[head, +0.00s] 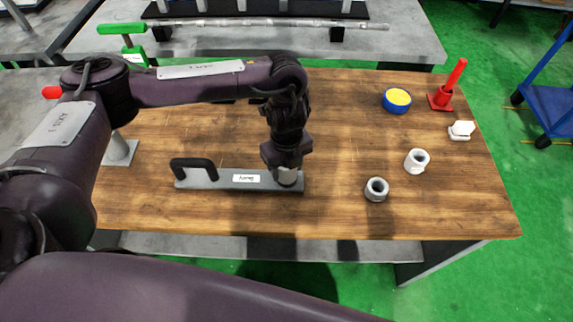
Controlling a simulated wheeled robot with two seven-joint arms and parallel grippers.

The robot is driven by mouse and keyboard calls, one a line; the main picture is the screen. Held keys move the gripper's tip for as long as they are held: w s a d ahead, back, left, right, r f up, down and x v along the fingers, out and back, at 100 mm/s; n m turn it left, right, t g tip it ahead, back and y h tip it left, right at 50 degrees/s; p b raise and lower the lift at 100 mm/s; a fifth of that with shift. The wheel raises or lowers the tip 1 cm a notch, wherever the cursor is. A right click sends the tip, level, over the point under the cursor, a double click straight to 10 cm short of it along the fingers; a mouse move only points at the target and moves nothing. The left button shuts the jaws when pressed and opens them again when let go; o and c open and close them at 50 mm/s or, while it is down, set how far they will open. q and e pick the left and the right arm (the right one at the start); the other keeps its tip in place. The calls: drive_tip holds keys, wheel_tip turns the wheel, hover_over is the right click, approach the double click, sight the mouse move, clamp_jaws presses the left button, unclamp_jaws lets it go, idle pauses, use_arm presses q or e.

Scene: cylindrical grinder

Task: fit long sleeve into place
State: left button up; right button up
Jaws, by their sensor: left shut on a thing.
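My left gripper (287,163) points down over the right end of a flat grey plate (215,181). It is shut on a short grey metal cylinder (288,177), apparently a sleeve, at that end. The gripper hides the top of this cylinder, and I cannot tell if it is seated or just resting on the plate. The plate has a black handle on its left and a white label. Two more hollow grey sleeves stand upright to the right: a nearer one (376,190) and a farther, paler one (417,161). My right gripper is out of view.
The wooden table (340,140) is clear between plate and sleeves. At the right stand a blue bowl with yellow contents (397,101), a red post on a base (441,98) and a white part (461,130). A long shaft (240,23) lies on a bench behind.

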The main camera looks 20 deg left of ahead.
use_arm(q)
drive_tip(key=shift+f, duration=0.15)
drive_tip(key=o, duration=1.2)
drive_tip(key=shift+o, duration=0.2)
wheel_tip(320, 180, up, 8)
drive_tip(key=shift+f, duration=0.1)
